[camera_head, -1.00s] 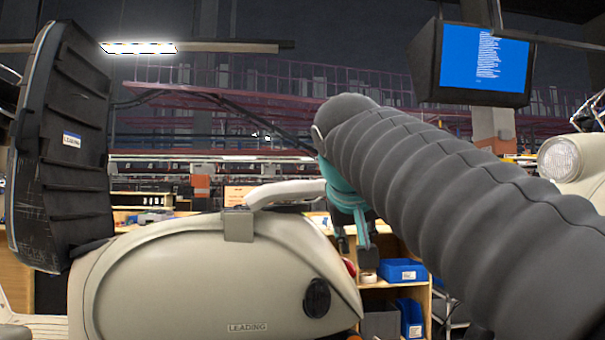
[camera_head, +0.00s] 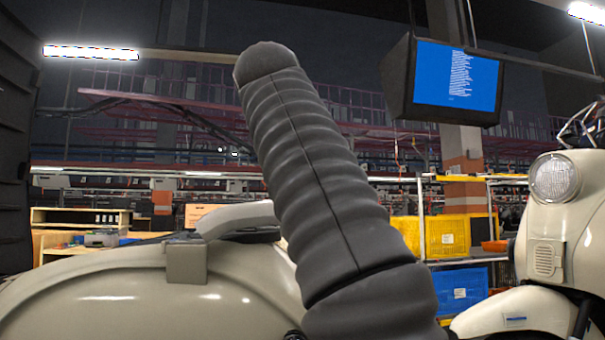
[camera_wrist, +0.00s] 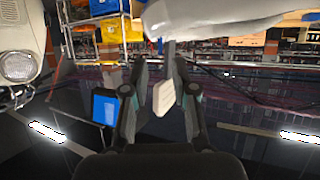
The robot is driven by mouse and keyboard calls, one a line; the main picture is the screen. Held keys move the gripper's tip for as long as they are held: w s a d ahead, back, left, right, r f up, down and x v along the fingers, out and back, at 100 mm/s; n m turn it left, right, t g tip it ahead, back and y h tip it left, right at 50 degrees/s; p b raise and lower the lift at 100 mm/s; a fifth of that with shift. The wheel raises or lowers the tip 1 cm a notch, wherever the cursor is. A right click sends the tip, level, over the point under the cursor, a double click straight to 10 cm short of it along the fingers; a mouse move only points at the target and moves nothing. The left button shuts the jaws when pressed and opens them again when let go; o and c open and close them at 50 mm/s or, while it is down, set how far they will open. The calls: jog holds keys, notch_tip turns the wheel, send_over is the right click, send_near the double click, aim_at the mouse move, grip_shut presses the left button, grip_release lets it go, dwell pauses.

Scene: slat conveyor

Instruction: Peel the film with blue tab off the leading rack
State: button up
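The leading scooter's rear rack (camera_head: 240,222) is a pale bar above its cream rear body (camera_head: 110,305) in the head view. A whitish rack-like form (camera_wrist: 215,20) crosses the top of the wrist view, with a narrow stem and pale end piece (camera_wrist: 163,98) hanging in line with the gap between my fingers. I cannot tell whether this piece is film or part of the rack. No blue tab can be made out. My gripper (camera_wrist: 160,68) is open, its dark fingers with teal parts either side of that piece; contact is unclear. My arm hides the gripper in the head view.
A second cream scooter with a round headlight (camera_head: 554,178) stands at the right. A dark upright panel (camera_head: 14,140) stands at the left edge. A monitor (camera_head: 457,76) hangs overhead. Yellow bins (camera_head: 447,237) and a blue bin (camera_head: 458,290) sit on shelving behind.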

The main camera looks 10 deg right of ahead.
jog(key=shift+x, duration=4.05)
